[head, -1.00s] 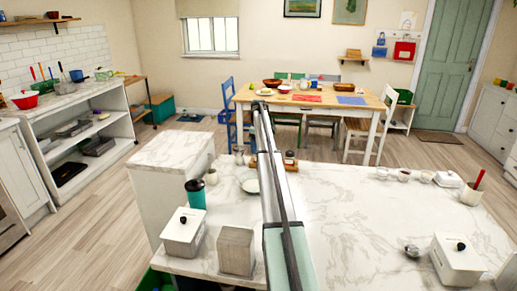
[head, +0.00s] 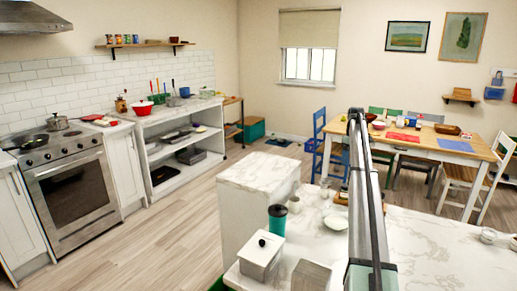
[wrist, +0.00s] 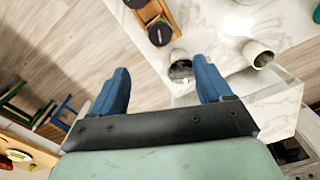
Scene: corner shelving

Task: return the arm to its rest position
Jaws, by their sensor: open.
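My gripper (wrist: 162,88) shows in the wrist view with its two blue fingers wide apart and nothing between them. It is above the marble-topped counter, which shows beyond the fingertips.
On the counter are a teal tumbler (head: 277,222), a white lidded box (head: 262,253), a grey block (head: 311,275) and a second cup (wrist: 258,55). A wooden tray with dark-lidded jars (wrist: 158,20) is near the gripper. The floor (head: 165,235) at left is clear.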

